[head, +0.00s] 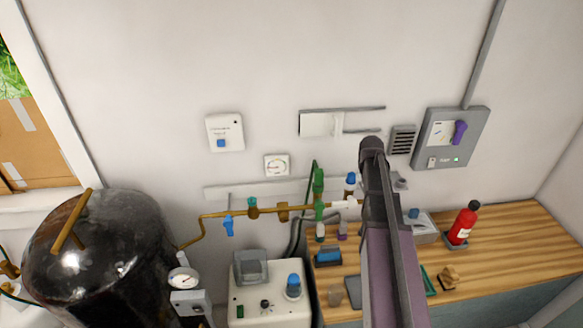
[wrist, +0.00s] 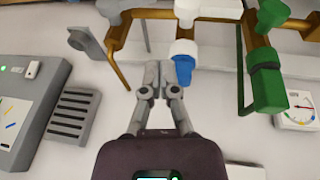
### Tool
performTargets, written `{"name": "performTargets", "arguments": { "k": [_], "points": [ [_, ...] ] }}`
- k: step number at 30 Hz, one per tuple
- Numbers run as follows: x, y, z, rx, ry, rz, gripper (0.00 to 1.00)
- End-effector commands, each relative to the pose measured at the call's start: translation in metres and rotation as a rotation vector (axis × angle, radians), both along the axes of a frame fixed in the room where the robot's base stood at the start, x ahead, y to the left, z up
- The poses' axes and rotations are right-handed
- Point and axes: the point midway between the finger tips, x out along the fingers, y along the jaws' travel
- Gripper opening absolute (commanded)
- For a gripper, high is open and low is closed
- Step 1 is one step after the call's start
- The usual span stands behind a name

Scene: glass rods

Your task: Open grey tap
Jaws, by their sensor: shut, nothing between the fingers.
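The grey tap (wrist: 86,42) shows at the upper left of the wrist view, as a flat grey piece beside the end of a brass pipe. In the head view a grey piece (head: 401,183), which looks like the same tap, is partly hidden just right of my arm. My gripper (wrist: 156,75) is shut and empty in the wrist view. Its fingertips are right of and below the grey tap in the picture, apart from it, and close beside a white valve with a blue knob (wrist: 183,68). The head view does not show my fingertips clearly.
A green valve (wrist: 267,85) hangs to the right in the wrist view. A vent (wrist: 73,115) and a grey wall box (head: 450,137) are on the wall. Below are a red bottle (head: 463,224) on the wooden counter (head: 520,235) and a dark tank (head: 100,260).

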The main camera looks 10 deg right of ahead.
Motion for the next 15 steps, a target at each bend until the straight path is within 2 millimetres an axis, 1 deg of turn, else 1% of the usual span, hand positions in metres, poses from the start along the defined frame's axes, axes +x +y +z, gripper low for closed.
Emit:
{"name": "performTargets", "arguments": {
  "k": [8, 11, 15],
  "points": [
    [-0.001, 0.001, -0.001, 0.001, 0.001, 0.000, 0.00],
    [-0.003, 0.004, -0.005, 0.003, 0.003, 0.000, 0.00],
    [-0.011, 0.017, -0.018, 0.013, 0.014, 0.003, 0.00]
  ]
}}
